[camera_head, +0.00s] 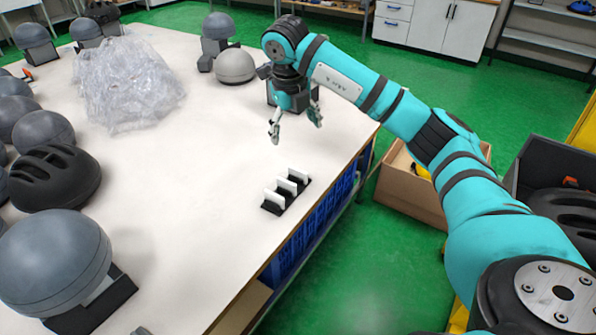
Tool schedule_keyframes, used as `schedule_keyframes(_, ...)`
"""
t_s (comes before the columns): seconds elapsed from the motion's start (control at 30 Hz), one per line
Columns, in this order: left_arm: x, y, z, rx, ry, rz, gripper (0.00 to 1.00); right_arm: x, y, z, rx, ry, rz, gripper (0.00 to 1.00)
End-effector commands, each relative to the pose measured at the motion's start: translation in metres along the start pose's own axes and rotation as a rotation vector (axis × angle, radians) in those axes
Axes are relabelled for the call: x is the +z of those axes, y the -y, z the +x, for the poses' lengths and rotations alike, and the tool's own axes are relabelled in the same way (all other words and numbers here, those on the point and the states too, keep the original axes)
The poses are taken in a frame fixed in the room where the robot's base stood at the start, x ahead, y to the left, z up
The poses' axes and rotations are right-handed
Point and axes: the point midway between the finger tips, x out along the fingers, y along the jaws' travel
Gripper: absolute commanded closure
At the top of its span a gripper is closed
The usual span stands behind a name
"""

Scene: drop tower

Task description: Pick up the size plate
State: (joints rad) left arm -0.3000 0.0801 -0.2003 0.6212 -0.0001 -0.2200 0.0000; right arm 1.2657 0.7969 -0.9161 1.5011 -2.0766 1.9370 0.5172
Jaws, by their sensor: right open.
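Several white size plates (274,199) stand upright in a small black holder (300,190) near the right edge of the white table. I cannot tell which one is meant, and no marking on them is readable. My right gripper (296,128) hangs above the table beyond the holder, fingers pointing down. It is open and empty, apart from the plates. My left gripper is not in view.
The white table (190,215) is bare around the holder. Grey head forms (52,262), a black helmet (54,177) and crumpled clear plastic (128,82) fill its left side. A cardboard box (410,195) stands on the green floor at the right.

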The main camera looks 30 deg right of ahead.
Motion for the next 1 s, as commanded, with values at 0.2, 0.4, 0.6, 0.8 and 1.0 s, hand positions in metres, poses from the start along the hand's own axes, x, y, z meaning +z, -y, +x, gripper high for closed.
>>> schedule_keyframes(0.2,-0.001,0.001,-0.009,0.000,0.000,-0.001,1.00,0.000,-0.011,-0.004,-0.053,-0.013,-0.592,0.15)
schedule_keyframes(0.4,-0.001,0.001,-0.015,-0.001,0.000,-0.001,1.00,-0.001,-0.021,-0.005,-0.096,-0.051,-1.135,0.15)
schedule_keyframes(0.6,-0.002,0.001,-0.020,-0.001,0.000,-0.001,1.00,-0.003,-0.029,-0.007,-0.127,-0.109,-1.643,0.15)
schedule_keyframes(0.8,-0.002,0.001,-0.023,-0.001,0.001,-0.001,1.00,-0.004,-0.034,-0.007,-0.137,-0.158,-1.958,0.15)
schedule_keyframes(1.0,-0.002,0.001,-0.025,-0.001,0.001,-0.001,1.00,-0.004,-0.033,0.003,-0.134,-0.174,-2.040,0.15)
